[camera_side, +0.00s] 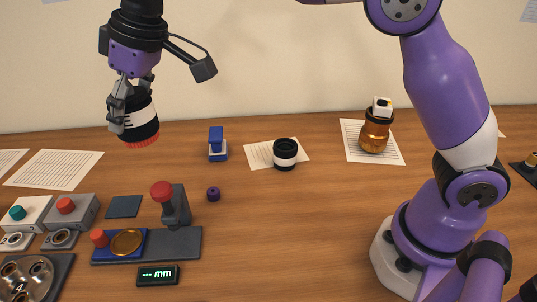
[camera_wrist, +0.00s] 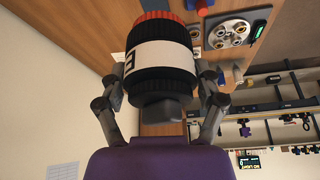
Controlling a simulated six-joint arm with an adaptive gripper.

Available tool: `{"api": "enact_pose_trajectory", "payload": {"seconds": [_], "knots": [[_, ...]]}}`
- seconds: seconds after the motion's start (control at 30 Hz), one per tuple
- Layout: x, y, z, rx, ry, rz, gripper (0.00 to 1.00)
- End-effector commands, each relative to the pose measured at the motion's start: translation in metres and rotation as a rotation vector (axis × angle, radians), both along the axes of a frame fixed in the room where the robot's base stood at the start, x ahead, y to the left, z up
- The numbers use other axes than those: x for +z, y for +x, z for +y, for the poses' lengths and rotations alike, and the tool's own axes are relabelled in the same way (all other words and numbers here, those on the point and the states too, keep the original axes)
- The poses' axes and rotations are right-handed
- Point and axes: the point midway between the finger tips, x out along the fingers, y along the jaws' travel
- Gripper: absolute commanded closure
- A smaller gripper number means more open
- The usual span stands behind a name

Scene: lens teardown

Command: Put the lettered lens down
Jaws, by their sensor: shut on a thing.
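My gripper (camera_side: 119,105) is shut on a black lens (camera_side: 139,110) with a white band and a red ribbed end, held high above the left part of the table. The lens is tilted slightly, red end down. In the wrist view the lens (camera_wrist: 160,61) sits between both fingers, and a dark letter shows on its white band. Part of the letter is cut off by the lens's curve. A second black lens with a white band (camera_side: 285,154) stands upright on a paper sheet at the middle back; I see no letter on it.
A grey press-like fixture (camera_side: 175,207), a small display (camera_side: 157,276) and button boxes (camera_side: 72,212) fill the front left. The table's middle (camera_side: 300,220) is clear.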

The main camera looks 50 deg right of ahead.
Motion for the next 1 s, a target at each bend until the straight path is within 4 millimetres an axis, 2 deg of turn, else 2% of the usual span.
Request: {"api": "enact_pose_trajectory", "payload": {"seconds": [0.17,0.3,0.5,0.6,0.7,0.9,1.0], "knots": [[0.013,-0.066,0.031,0.224,0.004,-0.007,0.82],[0.015,-0.139,0.048,0.454,0.008,-0.010,0.82],[0.001,-0.238,0.048,0.748,0.010,-0.010,0.82],[-0.008,-0.272,0.042,0.850,0.010,-0.009,0.82],[-0.015,-0.296,0.036,0.923,0.011,-0.008,0.82],[-0.028,-0.328,0.026,1.023,0.011,-0.006,0.82],[-0.045,-0.326,0.027,1.015,0.010,0.001,0.82]]}}
